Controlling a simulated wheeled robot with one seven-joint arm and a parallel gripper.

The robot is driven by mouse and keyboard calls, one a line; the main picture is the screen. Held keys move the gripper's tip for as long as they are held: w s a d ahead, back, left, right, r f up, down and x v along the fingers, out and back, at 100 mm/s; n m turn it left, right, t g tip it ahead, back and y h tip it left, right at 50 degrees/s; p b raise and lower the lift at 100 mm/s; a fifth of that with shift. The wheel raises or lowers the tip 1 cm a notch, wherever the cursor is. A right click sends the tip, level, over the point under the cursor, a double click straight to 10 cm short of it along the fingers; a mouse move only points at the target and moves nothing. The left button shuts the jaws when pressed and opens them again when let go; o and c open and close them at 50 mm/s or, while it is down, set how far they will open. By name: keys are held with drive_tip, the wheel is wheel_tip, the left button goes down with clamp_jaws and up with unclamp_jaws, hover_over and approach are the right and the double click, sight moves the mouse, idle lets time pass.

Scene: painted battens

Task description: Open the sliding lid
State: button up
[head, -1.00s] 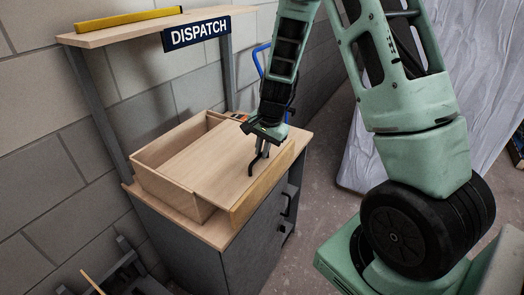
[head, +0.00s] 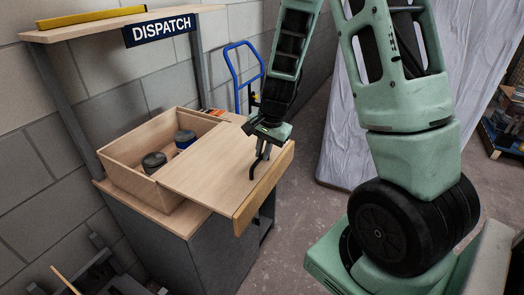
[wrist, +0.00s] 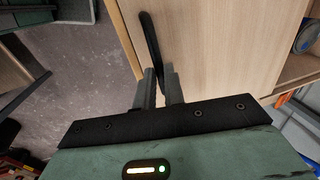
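The sliding lid (head: 215,165) is a flat pale wooden panel on a wooden box (head: 130,150). It is drawn far to the right, past the edge of the cabinet top, and the left part of the box is uncovered. A black bar handle (head: 255,172) stands on the lid and also shows in the wrist view (wrist: 151,42). My gripper (head: 263,150) is over the lid with its fingers closed around the handle; the wrist view shows the fingers (wrist: 160,82) on both sides of it. Two dark-lidded jars (head: 154,161) (head: 185,138) stand inside the open part.
The box stands on a grey cabinet (head: 215,255) under a shelf with a DISPATCH sign (head: 160,27) and a yellow level (head: 92,17). A blue hand truck (head: 240,75) stands behind by the wall. Floor (head: 300,215) right of the cabinet is clear.

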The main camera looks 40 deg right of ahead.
drive_tip(key=o, duration=0.4)
drive_tip(key=shift+o, duration=0.2)
drive_tip(key=shift+r, duration=0.15)
drive_tip(key=s+d+r, duration=0.1)
drive_tip(key=s+r, duration=0.2)
drive_tip(key=r, duration=1.4)
drive_tip(key=shift+s+f, duration=0.1)
